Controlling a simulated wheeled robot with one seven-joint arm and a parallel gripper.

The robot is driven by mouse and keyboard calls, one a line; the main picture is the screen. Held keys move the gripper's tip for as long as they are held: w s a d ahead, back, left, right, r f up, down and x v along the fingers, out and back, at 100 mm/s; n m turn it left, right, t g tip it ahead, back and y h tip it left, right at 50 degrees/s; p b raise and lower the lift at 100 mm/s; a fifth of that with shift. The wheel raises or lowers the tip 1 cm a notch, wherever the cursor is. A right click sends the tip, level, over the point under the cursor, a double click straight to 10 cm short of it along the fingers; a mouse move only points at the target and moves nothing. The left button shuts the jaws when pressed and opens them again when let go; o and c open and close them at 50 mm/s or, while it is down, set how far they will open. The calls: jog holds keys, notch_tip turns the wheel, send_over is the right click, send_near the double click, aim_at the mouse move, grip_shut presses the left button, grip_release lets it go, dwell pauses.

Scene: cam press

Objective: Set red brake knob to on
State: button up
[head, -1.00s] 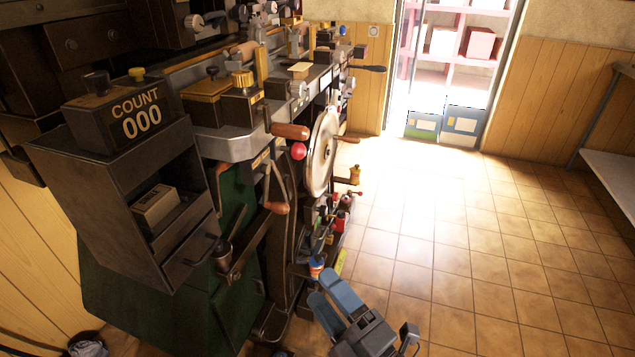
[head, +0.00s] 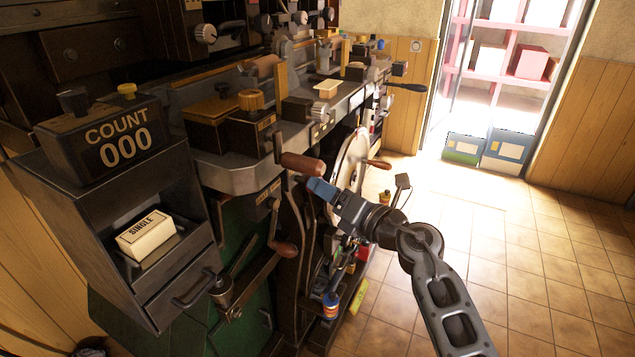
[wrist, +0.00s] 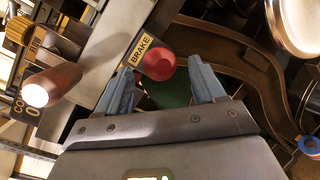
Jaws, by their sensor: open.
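The red brake knob (wrist: 160,66) shows in the wrist view, just beyond and between my fingertips, next to a yellow BRAKE label (wrist: 140,48). My gripper (wrist: 161,74) is open, its two blue fingers spread to either side of the knob, with nothing held. I cannot tell whether the fingers touch it. In the head view my gripper (head: 318,188) is at the machine's side, just below a brown wooden handle. The knob is hidden there, behind the gripper. Which setting the knob is at cannot be read.
The wooden handle (head: 302,163) is close above my fingers; it also shows at the left of the wrist view (wrist: 52,84). A large pale wheel (head: 352,160) stands just behind my gripper. A crank grip (head: 284,249) hangs lower left. The tiled floor at right is open.

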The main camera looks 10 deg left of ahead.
aim_at(302, 180)
jog(key=shift+b+x, duration=0.35)
jog(key=shift+x, duration=1.9)
grip_shut()
